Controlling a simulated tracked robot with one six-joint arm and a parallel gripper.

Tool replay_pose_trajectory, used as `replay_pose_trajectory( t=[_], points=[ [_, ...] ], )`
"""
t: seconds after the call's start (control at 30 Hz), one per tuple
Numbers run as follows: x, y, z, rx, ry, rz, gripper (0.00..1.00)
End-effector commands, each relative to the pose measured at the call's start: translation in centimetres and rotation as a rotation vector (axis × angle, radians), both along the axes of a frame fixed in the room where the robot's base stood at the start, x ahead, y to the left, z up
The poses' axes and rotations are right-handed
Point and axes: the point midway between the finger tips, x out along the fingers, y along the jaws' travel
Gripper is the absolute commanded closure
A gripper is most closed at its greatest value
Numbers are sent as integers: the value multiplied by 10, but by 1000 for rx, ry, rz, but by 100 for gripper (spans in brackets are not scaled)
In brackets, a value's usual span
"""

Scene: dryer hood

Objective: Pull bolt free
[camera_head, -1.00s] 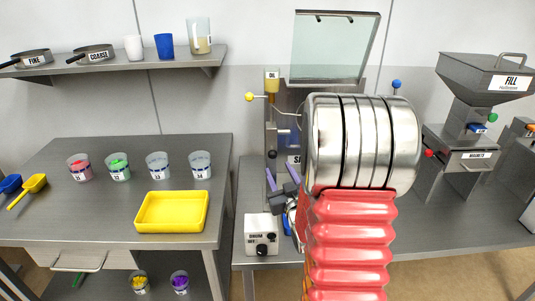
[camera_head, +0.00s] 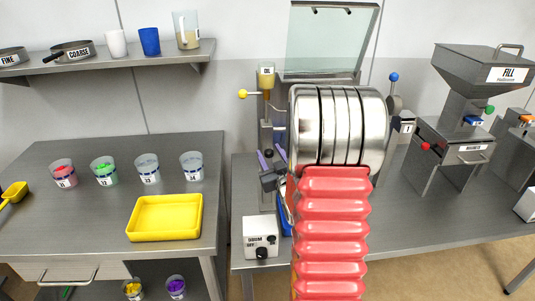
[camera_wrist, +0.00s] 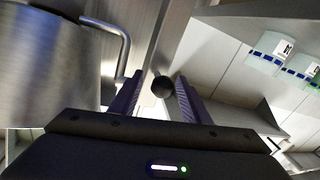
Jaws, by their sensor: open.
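A black round knob (camera_wrist: 163,86), which looks like the bolt's end, sits between my two purple fingers in the wrist view. In the head view the knob (camera_head: 268,153) is on the upright post left of the steel drum. My gripper (camera_wrist: 157,92) is open, with one finger on each side of the knob and a gap showing. The bolt's shaft is hidden.
A bent metal handle (camera_wrist: 122,45) shows beside the left finger. A white control box (camera_head: 260,237) stands below. A yellow tray (camera_head: 165,217) lies on the left table.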

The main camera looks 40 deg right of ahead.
Motion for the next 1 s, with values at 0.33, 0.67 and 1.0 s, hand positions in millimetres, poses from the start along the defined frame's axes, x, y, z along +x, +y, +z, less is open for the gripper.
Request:
replay_pose_trajectory(
  t=[0.33,0.67,1.0],
  points=[
    [3,4,0,0,0,8,76],
    [3,4,0,0,0,8,99],
    [3,5,0,0,0,9,100]
  ],
)
